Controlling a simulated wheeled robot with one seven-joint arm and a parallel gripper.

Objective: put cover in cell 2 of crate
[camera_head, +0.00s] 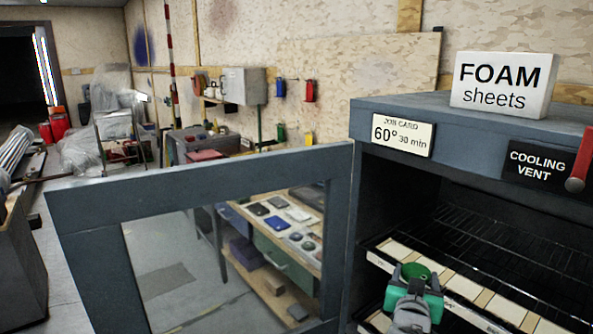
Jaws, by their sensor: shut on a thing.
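My gripper (416,287) is at the lower right, in front of the open cabinet. It is shut on a green rounded thing (417,270), which may be the cover; the jaws hide part of it. The gripper and the green thing show in front of a shelf edge (470,289) with pale strips. I cannot tell whether they touch the shelf. I cannot make out a crate with numbered cells in this view.
The grey cabinet (400,104) has dark wire racks inside. Its framed glass door (85,225) stands open to the left. A "FOAM sheets" block (503,83) sits on top. A workbench (300,262) with several small items shows through the door.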

